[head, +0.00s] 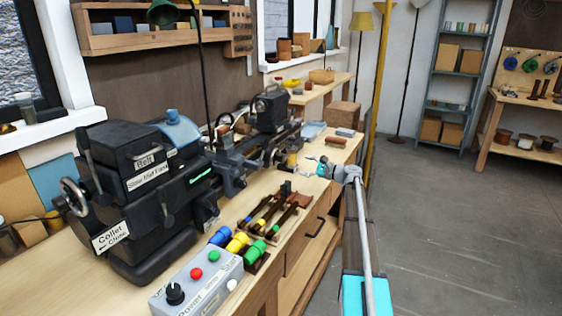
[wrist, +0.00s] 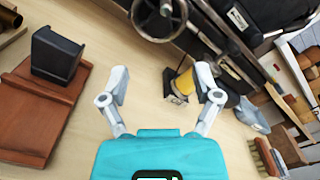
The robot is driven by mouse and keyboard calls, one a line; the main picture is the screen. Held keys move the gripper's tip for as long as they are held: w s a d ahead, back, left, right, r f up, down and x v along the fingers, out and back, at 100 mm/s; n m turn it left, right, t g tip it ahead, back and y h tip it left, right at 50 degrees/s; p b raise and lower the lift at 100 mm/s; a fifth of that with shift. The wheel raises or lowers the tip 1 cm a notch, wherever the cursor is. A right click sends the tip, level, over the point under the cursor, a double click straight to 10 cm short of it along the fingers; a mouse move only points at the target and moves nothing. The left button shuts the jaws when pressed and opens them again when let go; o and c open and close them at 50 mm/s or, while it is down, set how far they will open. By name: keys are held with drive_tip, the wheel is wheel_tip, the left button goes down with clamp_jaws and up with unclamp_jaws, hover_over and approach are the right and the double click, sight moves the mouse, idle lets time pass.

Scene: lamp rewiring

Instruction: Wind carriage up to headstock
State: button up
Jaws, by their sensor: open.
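The lathe's black headstock (head: 145,180), with a "Belt" label and a speed label, stands at the left of the bench. The lathe bed (head: 262,150) runs from it toward the back right. A grey handwheel (wrist: 160,14) on the lathe's front shows at the top of the wrist view; I take it as the carriage's. A yellow cylinder (wrist: 184,82) with a dark end shows near my right finger. My gripper (head: 308,167) is open in front of the lathe. In the wrist view its fingers (wrist: 162,72) are spread, with nothing clearly held. The handwheel lies beyond the fingertips.
A control box (head: 197,280) with a knob and buttons sits at the near bench edge. A wooden tool rack (wrist: 30,120) and a blue-grey cloth (wrist: 254,116) lie around my gripper. A brush (wrist: 266,157) lies at the wrist view's right. A yellow post (head: 376,90) stands behind.

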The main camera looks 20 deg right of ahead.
sight(284, 160)
drive_tip(key=x, duration=1)
drive_tip(key=shift+w+a, duration=0.1)
clamp_jaws()
idle(0.3)
drive_tip(key=shift+n, duration=1.5)
